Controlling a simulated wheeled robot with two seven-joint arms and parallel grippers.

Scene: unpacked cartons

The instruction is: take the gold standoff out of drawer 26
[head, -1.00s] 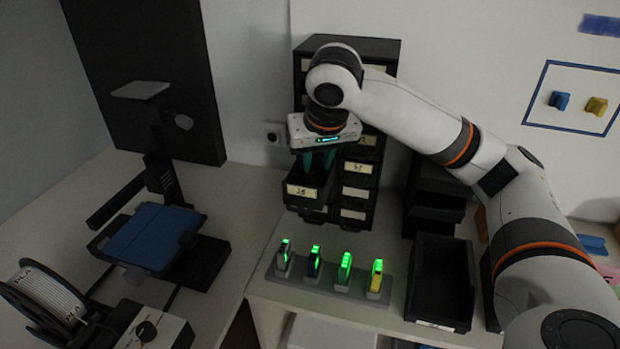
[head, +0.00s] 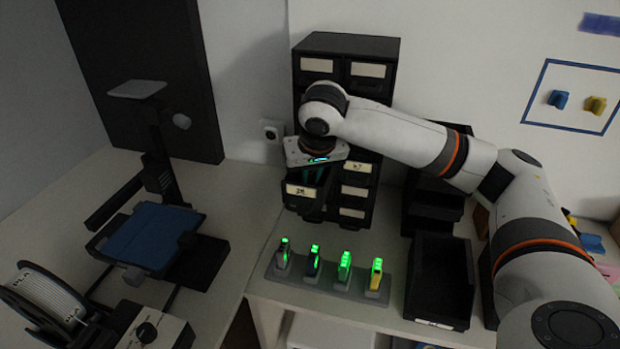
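Drawer 26 (head: 301,191) is pulled out from the black drawer cabinet (head: 346,45), at its lower left. Its handwritten label faces the front. The gold standoff is not visible. My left gripper is not in view.
A grey rack (head: 330,288) with several green-lit items stands in front of the cabinet. An empty black bin (head: 440,280) is to its right. A 3D printer (head: 152,236) and a filament spool (head: 48,298) are at left. Dark stacked bins (head: 433,211) stand right of the cabinet.

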